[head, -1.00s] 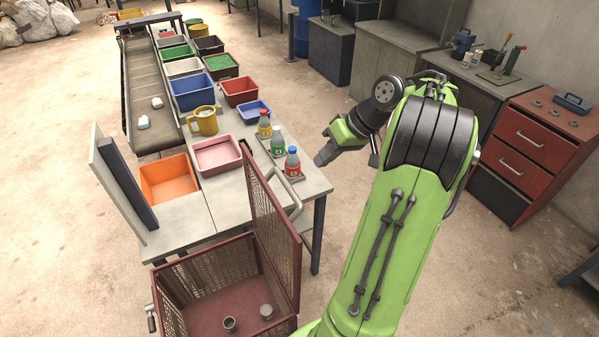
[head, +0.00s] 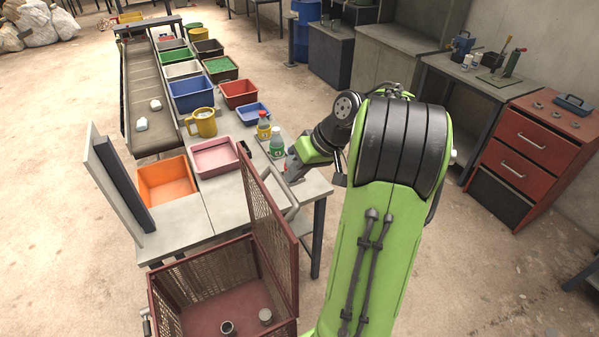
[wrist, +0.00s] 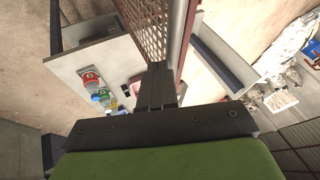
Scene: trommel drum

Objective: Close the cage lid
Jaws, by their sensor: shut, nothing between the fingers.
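The dark red cage (head: 160,303) stands at the bottom of the head view, with two small cups inside. Its mesh lid (head: 268,218) stands up, open, on the cage's right side. A pale bar handle (head: 290,208) shows to the right of the lid. My gripper (head: 289,172) is shut and empty, above the table corner and to the right of the lid's upper part. In the wrist view, my shut fingers (wrist: 157,84) overlap the lower end of the lid's mesh and frame (wrist: 180,35). I cannot tell whether they touch it.
The table (head: 190,222) behind the cage holds an orange bin (head: 168,180), a pink bin (head: 213,155), a yellow mug (head: 203,122) and bottles (head: 277,142). A grey panel (head: 112,185) stands at its left edge. A red drawer cabinet (head: 525,150) stands right; the floor between is open.

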